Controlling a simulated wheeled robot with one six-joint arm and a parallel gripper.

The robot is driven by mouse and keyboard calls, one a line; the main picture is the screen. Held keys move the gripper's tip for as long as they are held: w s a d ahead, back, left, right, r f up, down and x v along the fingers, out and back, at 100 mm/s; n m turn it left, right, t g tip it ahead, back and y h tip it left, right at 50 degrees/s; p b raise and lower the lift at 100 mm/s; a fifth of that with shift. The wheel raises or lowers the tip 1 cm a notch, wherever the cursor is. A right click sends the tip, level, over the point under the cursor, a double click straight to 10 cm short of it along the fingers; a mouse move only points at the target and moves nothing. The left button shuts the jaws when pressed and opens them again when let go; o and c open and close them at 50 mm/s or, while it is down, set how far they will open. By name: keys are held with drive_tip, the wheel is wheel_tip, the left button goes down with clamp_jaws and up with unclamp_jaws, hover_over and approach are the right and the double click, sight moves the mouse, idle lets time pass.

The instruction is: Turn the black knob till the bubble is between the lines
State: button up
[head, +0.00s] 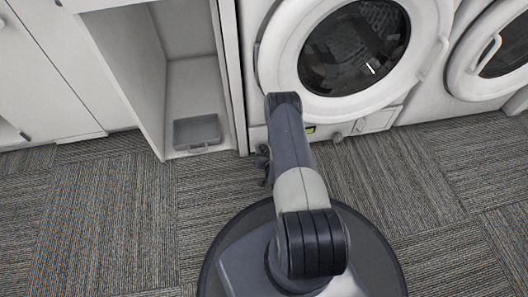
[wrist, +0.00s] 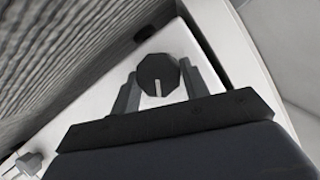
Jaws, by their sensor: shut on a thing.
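The black knob (wrist: 157,70) is a dark, many-sided disc with a white pointer line, in the upper middle of the wrist view. My gripper (wrist: 158,76) has one finger on each side of it and is shut on it. The pointer runs from the knob's middle toward my gripper's palm. In the head view my arm hides the knob; part of my gripper (head: 264,164) shows low at the washer's front. A small yellow-green vial (head: 310,129) sits low on the washer, just right of my arm. Its bubble and lines are too small to make out.
The washer (head: 252,75) has a round glass door above. A grey knob (head: 338,138) sits right of the vial, near a flap (head: 376,122). A second machine (head: 470,75) stands right. An open cabinet with a grey tray (head: 197,132) stands left. The carpet (head: 110,205) is clear.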

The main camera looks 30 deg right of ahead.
drive_tip(key=m, duration=0.1)
drive_tip(key=m+y, duration=0.1)
drive_tip(key=m+t+y, duration=0.1)
drive_tip(key=m, duration=0.1)
drive_tip(key=shift+s+d+f, duration=0.1)
drive_tip(key=shift+d+f, duration=0.05)
drive_tip(key=shift+d, duration=0.1)
drive_tip(key=m+t+y, duration=0.1)
drive_tip(key=m, duration=0.1)
drive_tip(key=m+t+y, duration=0.1)
drive_tip(key=m, duration=0.1)
drive_tip(key=shift+d+f+m, duration=0.1)
drive_tip(key=shift+f+m, duration=0.05)
drive_tip(key=shift+m, duration=0.25)
idle(0.5)
drive_tip(key=o, duration=1)
drive_tip(key=shift+c, duration=0.2)
